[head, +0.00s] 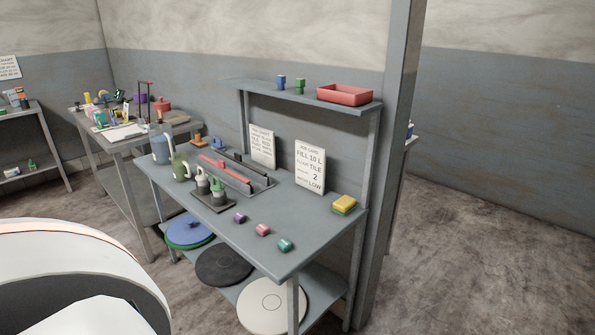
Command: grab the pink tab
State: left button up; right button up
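The pink tab (263,230) is a small block lying on the grey table top (300,222), near its front edge. It is the middle one of three similar small blocks in a row. A purple tab (240,218) is to its left and a teal tab (286,245) to its right, with gaps between them. Nothing covers the pink tab. Neither of my grippers shows in the head view.
Jugs, bottles on a dark tray (211,205), a slotted rack (240,183), a yellow sponge (344,203) and two cards (310,166) stand behind the tabs. A shelf above holds a red bin (344,95). A grey post (393,150) rises at right. Open floor (480,250) lies right.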

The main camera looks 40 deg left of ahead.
aim_at(263, 229)
jog(key=i+u, duration=0.25)
jog(key=u, duration=0.15)
jog(key=i+l+u, duration=0.15)
jog(key=u, duration=0.25)
jog(key=i+l+u, duration=0.2)
jog(key=i+u, duration=0.2)
